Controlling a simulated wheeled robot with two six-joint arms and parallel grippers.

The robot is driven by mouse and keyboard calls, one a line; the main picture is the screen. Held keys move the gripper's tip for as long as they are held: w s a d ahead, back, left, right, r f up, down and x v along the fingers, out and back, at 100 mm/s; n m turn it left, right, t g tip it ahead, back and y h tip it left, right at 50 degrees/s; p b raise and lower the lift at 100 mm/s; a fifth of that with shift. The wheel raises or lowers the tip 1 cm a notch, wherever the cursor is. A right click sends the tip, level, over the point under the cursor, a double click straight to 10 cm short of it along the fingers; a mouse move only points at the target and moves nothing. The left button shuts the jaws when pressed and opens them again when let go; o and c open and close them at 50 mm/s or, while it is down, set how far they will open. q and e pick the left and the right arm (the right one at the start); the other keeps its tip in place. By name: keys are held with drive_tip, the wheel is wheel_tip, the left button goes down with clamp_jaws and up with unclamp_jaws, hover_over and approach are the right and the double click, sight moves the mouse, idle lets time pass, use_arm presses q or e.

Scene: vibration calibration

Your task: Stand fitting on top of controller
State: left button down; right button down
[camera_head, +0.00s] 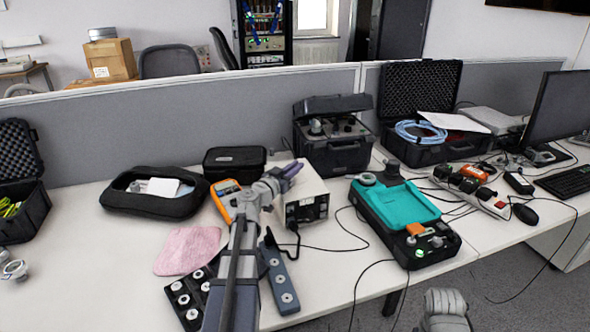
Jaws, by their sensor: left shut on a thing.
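The controller is most likely the pale box (313,191) with a dark front panel, standing on the desk behind the middle. My left gripper (286,176) reaches in from below and appears in front of the left part of the box's top. It is shut on a small, dark purplish piece (293,168), likely the fitting, which is mostly hidden by the fingers. I cannot tell whether the piece touches the box top. My right gripper's fingers do not show; only a grey part of my right arm shows at the bottom edge.
A black tray (176,288) and a grey strip (279,262) with round metal pieces lie at the front. An orange meter (222,190) stands left of the box. A teal-and-black case (401,209) stands right. A pink cloth (187,250) lies left. Cables cross the desk.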

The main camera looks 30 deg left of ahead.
use_arm(q)
drive_tip(key=c, duration=0.9)
unclamp_jaws()
drive_tip(key=shift+f, duration=0.1)
drive_tip(key=s, duration=0.7)
drive_tip(key=shift+s+a, duration=0.15)
drive_tip(key=shift+s, duration=0.15)
